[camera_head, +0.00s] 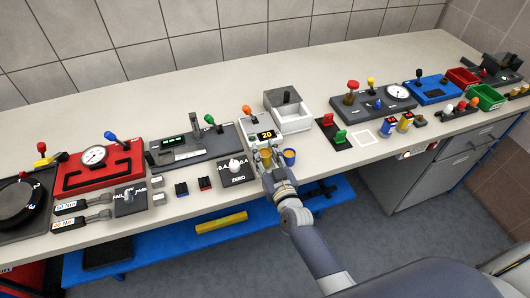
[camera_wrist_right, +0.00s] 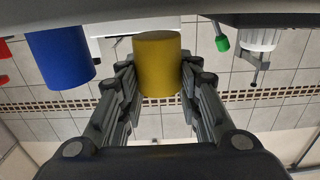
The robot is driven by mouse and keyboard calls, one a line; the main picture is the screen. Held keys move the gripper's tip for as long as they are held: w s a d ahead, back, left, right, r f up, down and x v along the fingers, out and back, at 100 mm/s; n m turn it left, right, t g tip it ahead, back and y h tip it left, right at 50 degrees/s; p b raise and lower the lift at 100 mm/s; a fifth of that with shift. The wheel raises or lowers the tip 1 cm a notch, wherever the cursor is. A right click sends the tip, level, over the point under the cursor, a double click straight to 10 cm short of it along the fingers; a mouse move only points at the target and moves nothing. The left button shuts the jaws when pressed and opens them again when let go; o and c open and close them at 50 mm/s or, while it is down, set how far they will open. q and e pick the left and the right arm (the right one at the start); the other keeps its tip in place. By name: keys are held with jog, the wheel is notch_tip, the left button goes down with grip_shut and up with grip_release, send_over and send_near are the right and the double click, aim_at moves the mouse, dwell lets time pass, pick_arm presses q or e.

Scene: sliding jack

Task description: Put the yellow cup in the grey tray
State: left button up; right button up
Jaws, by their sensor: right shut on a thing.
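The yellow cup (camera_head: 265,155) is at the front of the bench, between the fingers of my right gripper (camera_head: 266,162). The right wrist view shows the cup (camera_wrist_right: 157,65) with a finger of the gripper (camera_wrist_right: 158,85) against each side. I cannot tell whether its base touches the bench. The cup is outside this box. My left gripper is not in view.
A blue cup (camera_head: 289,158) stands close to the right of the gripper; it also shows in the right wrist view (camera_wrist_right: 60,57). A unit with an orange-knobbed lever and a "20" display (camera_head: 266,135) is just behind. A ZERO panel (camera_head: 237,172) is to the left.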

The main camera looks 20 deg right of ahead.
notch_tip(320, 180, up, 2)
jog(key=shift+s+r+p, duration=0.1)
jog(key=shift+s+p, duration=0.05)
jog(key=shift+p, duration=0.65)
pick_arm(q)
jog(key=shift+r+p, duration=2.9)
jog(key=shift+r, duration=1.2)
pick_arm(e)
jog(key=shift+s+a, duration=1.1)
jog(key=shift+s, duration=2.7)
jog(key=shift+s+a, duration=1.1)
jog(key=shift+s, duration=2.7)
pick_arm(q)
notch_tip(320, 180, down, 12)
jog(key=b, duration=1.2)
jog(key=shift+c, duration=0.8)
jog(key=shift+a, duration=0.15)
pick_arm(e)
jog(key=s+d+r, duration=0.6)
jog(key=s+r, duration=0.1)
jog(key=r, duration=0.1)
jog(key=shift+h, duration=0.3)
